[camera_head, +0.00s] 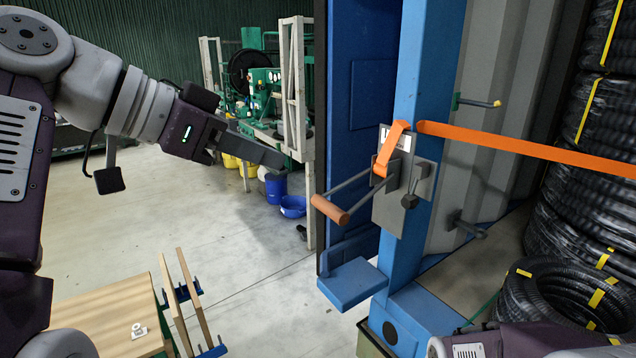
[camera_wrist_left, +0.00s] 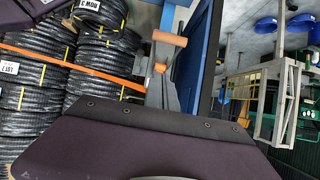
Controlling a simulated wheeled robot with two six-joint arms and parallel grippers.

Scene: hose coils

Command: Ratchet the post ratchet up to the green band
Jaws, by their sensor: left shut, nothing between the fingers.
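The post ratchet (camera_head: 392,190) is a grey metal unit on the blue post (camera_head: 418,90), with an orange strap (camera_head: 530,150) running from it to the right. Its lever juts out to the lower left and ends in an orange-brown grip (camera_head: 331,210). A small white label plate (camera_head: 396,137) sits at its top, partly behind the strap; I cannot make out a green band there. My left gripper (camera_head: 280,160) is shut and empty, above and left of the grip, apart from it. The grip also shows in the left wrist view (camera_wrist_left: 170,39). My right gripper is out of view.
Black hose coils with yellow ties (camera_head: 595,120) are stacked at the right. A blue bracket (camera_head: 352,283) juts from the post below the lever. A wooden table (camera_head: 105,315) stands at the lower left. The floor between is clear.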

